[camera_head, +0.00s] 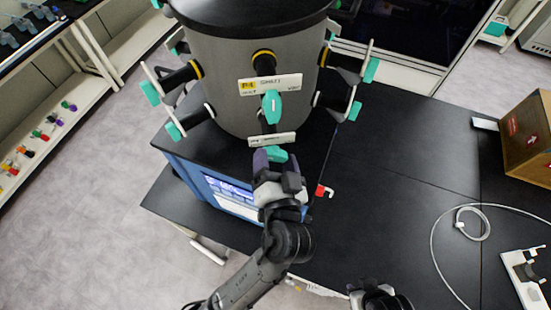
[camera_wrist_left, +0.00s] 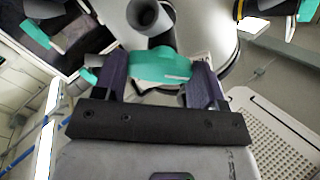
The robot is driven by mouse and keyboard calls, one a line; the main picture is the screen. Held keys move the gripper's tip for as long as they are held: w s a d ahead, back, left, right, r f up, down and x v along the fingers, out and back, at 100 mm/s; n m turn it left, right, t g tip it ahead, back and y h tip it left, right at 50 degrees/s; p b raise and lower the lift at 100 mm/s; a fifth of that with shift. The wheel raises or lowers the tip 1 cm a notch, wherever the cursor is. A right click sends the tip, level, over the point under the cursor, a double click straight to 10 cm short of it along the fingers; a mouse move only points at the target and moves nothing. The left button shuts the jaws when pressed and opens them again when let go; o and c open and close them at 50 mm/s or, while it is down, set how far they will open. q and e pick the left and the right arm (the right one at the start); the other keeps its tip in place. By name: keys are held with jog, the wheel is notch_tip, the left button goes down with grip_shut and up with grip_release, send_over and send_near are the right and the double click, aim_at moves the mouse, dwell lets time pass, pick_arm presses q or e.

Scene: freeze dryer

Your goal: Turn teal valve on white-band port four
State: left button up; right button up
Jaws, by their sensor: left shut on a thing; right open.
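The grey drum of the freeze dryer (camera_head: 225,75) carries several ports with teal valves. My left gripper (camera_head: 274,158) is at the front, shut on the lower front teal valve (camera_head: 278,153), just below a white label plate. In the left wrist view this teal valve (camera_wrist_left: 160,66) sits between the two dark fingers of my left gripper (camera_wrist_left: 160,84). The band of its port is hidden, and I cannot read the port number. Another teal valve (camera_head: 271,106) is directly above, on a yellow-banded port. My right gripper (camera_head: 380,298) is open at the bottom edge, partly cut off.
More ports with teal valves (camera_head: 175,131) stick out at the drum's left and right. The blue dryer base (camera_head: 220,190) stands on a black bench (camera_head: 400,180). A red-and-white tap (camera_head: 323,191) is close right of my left gripper. A cardboard box (camera_head: 527,140) and white tubing lie far right.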

pick_arm(q)
jog(key=m, duration=1)
jog(key=shift+m, duration=0.7)
jog(key=o, duration=0.9)
jog(key=s, duration=0.4)
jog(key=s+d, duration=0.1)
jog(key=s, duration=0.8)
jog(key=shift+s+d, duration=0.35)
jog(key=shift+d, duration=0.05)
